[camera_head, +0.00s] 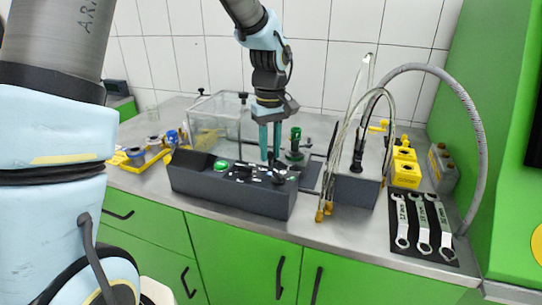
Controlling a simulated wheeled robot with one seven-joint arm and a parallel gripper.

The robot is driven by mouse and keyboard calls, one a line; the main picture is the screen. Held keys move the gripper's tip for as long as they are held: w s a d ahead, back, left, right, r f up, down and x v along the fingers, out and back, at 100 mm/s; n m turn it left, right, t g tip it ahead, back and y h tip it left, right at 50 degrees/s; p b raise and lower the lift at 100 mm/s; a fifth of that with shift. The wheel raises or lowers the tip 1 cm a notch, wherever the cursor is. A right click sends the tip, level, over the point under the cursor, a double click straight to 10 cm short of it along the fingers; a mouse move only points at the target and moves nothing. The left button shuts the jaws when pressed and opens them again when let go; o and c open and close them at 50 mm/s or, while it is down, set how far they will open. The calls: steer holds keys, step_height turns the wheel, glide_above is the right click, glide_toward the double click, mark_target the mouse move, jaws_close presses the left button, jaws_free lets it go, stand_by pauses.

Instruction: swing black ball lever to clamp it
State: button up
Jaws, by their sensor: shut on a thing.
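My gripper (270,157) points straight down in the middle of the bench, just behind the dark grey control box. Its two teal fingers are close together and shut on the black ball lever, though the ball is mostly hidden between and behind the fingertips. A dark round piece (279,178) shows just below the fingertips at the box's right end. The lever's exact angle is too small to tell. A green and black upright fitting (295,145) stands right of the fingers, apart from them.
The dark grey control box (230,195) with a green button stands in front. A clear tank (217,118) is behind it to the left. Right are a grey box with hoses (356,185), yellow blocks (405,165) and wrenches on a black mat (423,228). Yellow trays (135,157) lie left.

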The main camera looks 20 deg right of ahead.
steer(key=shift+s+d, duration=0.1)
steer(key=shift+d, duration=0.35)
steer(key=shift+s+d, duration=0.15)
steer(key=shift+d, duration=0.45)
steer(key=shift+s+d, duration=0.1)
steer(key=shift+d, duration=0.6)
steer(key=shift+d, duration=0.1)
